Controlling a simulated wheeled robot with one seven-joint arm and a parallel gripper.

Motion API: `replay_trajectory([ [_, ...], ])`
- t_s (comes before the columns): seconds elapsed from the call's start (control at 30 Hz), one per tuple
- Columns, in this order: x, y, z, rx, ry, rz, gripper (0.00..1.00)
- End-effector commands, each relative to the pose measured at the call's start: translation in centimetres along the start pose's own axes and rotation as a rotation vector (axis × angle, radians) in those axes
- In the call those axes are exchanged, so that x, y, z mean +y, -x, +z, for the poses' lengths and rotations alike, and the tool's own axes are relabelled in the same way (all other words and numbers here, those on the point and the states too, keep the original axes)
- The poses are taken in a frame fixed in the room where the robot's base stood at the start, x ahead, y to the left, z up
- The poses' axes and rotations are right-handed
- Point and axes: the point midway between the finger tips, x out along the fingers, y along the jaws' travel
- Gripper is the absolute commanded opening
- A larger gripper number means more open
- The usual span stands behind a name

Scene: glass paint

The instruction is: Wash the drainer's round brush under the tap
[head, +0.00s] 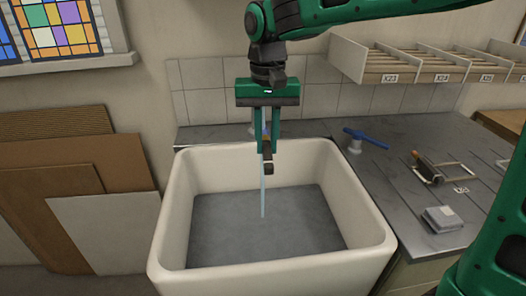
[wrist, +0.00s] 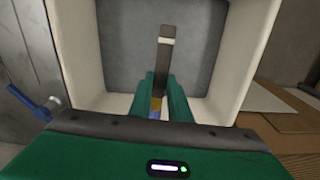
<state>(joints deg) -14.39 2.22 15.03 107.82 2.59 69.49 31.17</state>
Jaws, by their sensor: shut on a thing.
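My gripper (head: 267,150) points down over the deep white sink (head: 365,215). Its fingers are shut on a brush (head: 267,168), which hangs tilted between them with its dark end low. In the wrist view the brush (wrist: 163,65) shows a dark shaft with a pale band, reaching out past the fingertips over the grey basin floor. A thin pale-blue stream of water (head: 263,200) falls into the sink in line with the brush; I cannot tell whether it touches the bristles. The spout is hidden behind my gripper. A blue lever (head: 365,138) on a white base stands at the sink's right.
The grey counter (head: 400,135) on the right holds a small frame with a roller (head: 430,168) and a grey block (head: 442,218). Labelled wooden shelves (head: 420,65) hang above it. Boards (head: 75,185) lean on the wall at left. The sink's interior is otherwise clear.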

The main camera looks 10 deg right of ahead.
Motion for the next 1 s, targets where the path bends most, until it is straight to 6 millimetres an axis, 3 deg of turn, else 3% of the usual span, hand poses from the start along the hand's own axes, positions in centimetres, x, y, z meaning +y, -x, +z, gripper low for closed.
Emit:
replay_trajectory([
  [0.37, -0.5, 0.01, 0.4, 0.0, 0.001, 0.0, 0.0],
  [1.0, 0.48, 0.01, -0.38, 0.0, 0.0, 0.0, 0.0],
])
